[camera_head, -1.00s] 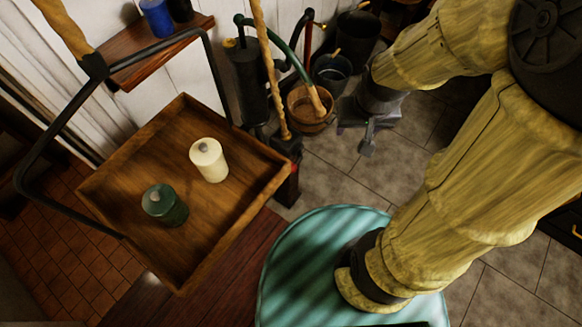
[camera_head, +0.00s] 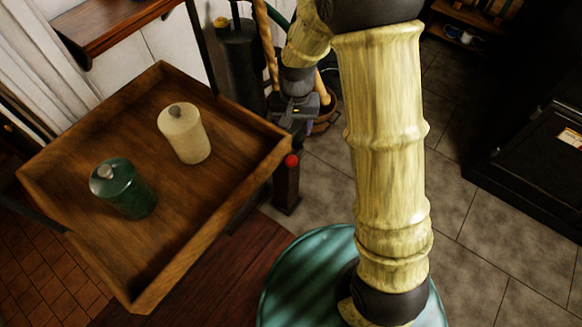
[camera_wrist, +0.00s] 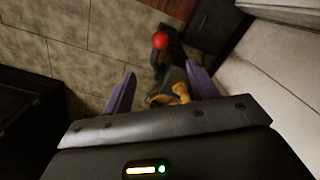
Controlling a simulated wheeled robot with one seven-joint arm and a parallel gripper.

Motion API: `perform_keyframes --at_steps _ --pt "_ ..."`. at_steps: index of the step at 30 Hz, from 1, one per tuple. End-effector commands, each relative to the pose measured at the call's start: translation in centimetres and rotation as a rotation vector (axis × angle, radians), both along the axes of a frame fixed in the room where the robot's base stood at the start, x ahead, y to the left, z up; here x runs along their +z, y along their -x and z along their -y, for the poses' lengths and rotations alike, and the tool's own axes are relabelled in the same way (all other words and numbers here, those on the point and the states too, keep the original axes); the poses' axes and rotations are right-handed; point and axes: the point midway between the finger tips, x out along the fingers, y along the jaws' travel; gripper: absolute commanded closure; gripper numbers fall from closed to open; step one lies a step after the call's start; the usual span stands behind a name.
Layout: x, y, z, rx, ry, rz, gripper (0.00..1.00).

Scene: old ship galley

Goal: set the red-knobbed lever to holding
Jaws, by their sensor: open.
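The lever's red knob (camera_head: 291,160) shows just past the right corner of the wooden tray, on top of a dark post (camera_head: 287,188). In the wrist view the red knob (camera_wrist: 160,40) is ahead of my gripper (camera_wrist: 160,71), beyond its purple fingertips and near the middle between them. The gripper is open, with the knob apart from it. In the head view my gripper (camera_head: 298,106) points down above and behind the knob, its fingers hard to make out. Any position markings of the lever are not readable.
The wooden tray (camera_head: 190,238) at left holds a cream canister (camera_head: 185,135) and a green canister (camera_head: 125,190). Behind stand a dark cylinder (camera_head: 238,65) and a bucket (camera_head: 326,115). A black cabinet (camera_head: 535,165) stands at right. Tiled floor between is clear.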

Motion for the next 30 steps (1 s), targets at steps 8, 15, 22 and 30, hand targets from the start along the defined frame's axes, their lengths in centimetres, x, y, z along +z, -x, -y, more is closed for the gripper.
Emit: perform_keyframes --at_steps 8,15,22,30 --pt "0.1 0.0 0.0 -0.001 0.000 0.000 0.41" --pt "-1.5 0.1 -0.1 0.000 0.001 -0.004 0.41" --pt "-5.3 0.1 -0.2 -0.001 0.001 -0.004 0.41" --pt "-10.1 0.1 -0.4 0.000 0.001 -0.003 0.41"
